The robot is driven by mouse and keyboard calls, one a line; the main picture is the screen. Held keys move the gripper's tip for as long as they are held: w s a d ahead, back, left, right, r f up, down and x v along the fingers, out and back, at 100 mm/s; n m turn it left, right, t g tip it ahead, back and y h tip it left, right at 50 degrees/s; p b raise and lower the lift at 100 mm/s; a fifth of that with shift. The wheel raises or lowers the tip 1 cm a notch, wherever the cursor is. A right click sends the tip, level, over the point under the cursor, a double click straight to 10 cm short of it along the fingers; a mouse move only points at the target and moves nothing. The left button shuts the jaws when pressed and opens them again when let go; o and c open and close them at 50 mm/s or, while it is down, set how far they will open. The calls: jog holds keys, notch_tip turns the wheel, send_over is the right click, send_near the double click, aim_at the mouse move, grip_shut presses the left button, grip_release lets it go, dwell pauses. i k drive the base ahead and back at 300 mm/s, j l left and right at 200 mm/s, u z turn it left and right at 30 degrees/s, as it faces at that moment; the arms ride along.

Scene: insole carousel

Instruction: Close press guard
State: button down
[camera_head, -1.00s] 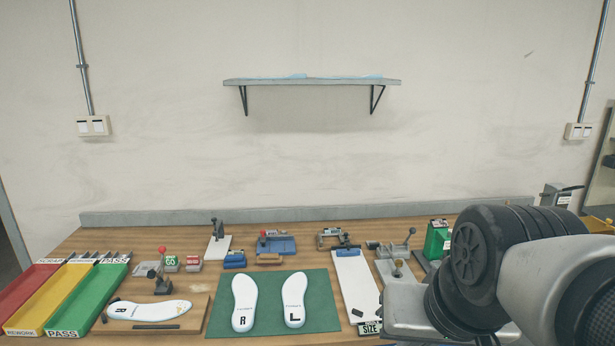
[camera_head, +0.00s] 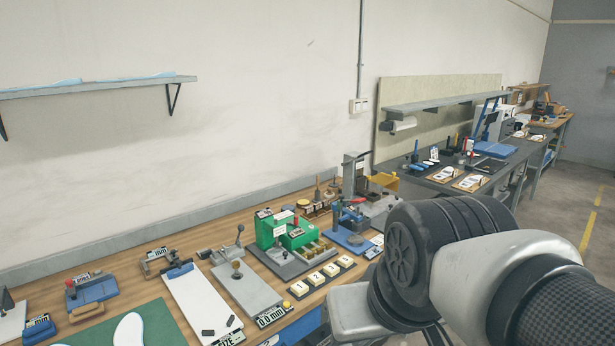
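A grey upright machine (camera_head: 351,174) stands on the wooden bench near its far right end, with a yellow part (camera_head: 384,181) beside it. This may be the press and its guard, but at this size I cannot tell whether the guard is open or shut. A blue-based device with a red-handled lever (camera_head: 349,226) stands just in front of it. A green device (camera_head: 283,229) with a red knob stands to the left. My arm fills the lower right and hides part of the bench's front edge. My gripper is not in view.
White numbered blocks (camera_head: 323,277) lie along the bench front. A grey plate with a lever (camera_head: 245,287) and a white clipboard (camera_head: 201,302) lie left of them. A wall shelf (camera_head: 100,90) hangs above. A second, dark bench (camera_head: 425,178) continues at the right, with floor beyond.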

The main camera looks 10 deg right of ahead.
aim_at(390, 182)
jog(key=z, duration=0.7)
jog(key=i+l+u, duration=0.1)
jog(key=i+l, duration=0.2)
jog(key=i+l+u, duration=0.15)
jog(key=i+l, duration=0.15)
jog(key=i, duration=0.15)
jog(key=i+l+u, duration=0.1)
jog(key=i+l, duration=0.25)
jog(key=i+l+u, duration=0.15)
jog(key=i+l, duration=0.15)
jog(key=i+l+u, duration=0.1)
jog(key=i+l, duration=0.2)
jog(key=l, duration=0.2)
jog(key=i+l+u, duration=0.15)
jog(key=i+l, duration=0.15)
jog(key=l, duration=0.15)
jog(key=i+l+u, duration=0.1)
jog(key=i+l, duration=0.2)
jog(key=l, duration=0.15)
jog(key=i+l+u, duration=0.15)
jog(key=l, duration=0.35)
jog(key=i, duration=0.1)
